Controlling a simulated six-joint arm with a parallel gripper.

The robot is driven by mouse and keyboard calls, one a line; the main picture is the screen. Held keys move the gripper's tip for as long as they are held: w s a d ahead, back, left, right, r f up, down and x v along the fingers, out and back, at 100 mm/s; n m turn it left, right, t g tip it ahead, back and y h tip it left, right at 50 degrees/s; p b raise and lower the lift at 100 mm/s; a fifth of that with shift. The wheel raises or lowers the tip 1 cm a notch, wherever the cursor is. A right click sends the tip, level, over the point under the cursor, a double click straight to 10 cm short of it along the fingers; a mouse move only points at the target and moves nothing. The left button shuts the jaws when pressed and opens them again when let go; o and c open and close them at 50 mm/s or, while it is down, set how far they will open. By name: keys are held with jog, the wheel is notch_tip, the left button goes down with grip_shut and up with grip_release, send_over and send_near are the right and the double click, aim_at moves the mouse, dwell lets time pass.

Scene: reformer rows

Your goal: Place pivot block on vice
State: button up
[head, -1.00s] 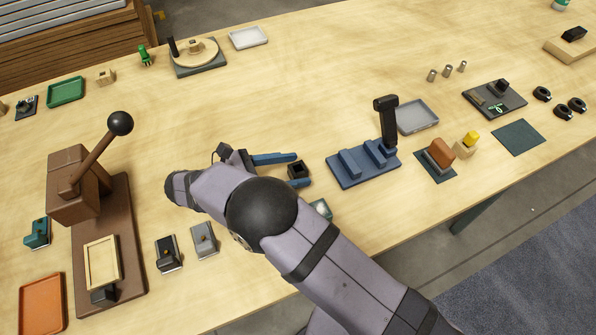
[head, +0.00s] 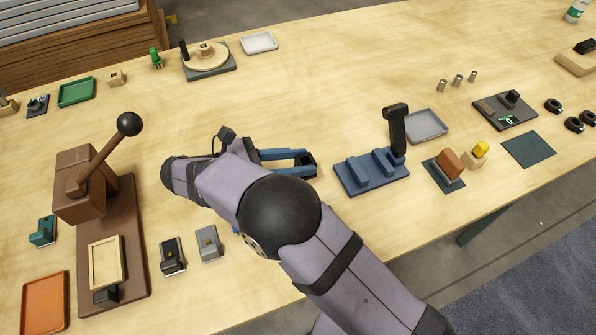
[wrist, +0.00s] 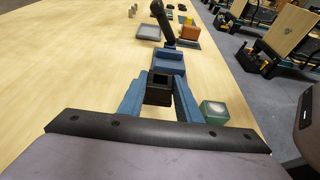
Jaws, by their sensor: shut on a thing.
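The pivot block looks to be the dark, square, hollow block (head: 306,164), held between the blue fingers of my gripper (head: 297,163). The wrist view shows the block (wrist: 158,93) with its open top up, between the two fingertips (wrist: 158,86). My gripper is shut on it. The vice (head: 362,178) is blue with raised jaws and an upright black handle. It stands to the right of the block in the head view, apart from it. In the wrist view the vice (wrist: 168,65) lies just beyond the block. Whether the block clears the table is hard to tell.
A grey tray (head: 427,125) lies behind the vice, and an orange block (head: 449,164) on a dark mat stands right of it. A greenish cube (wrist: 214,112) is beside the right finger in the wrist view. A brown lever press (head: 120,240) stands left.

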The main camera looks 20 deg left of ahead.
jog(key=shift+r, duration=2.2)
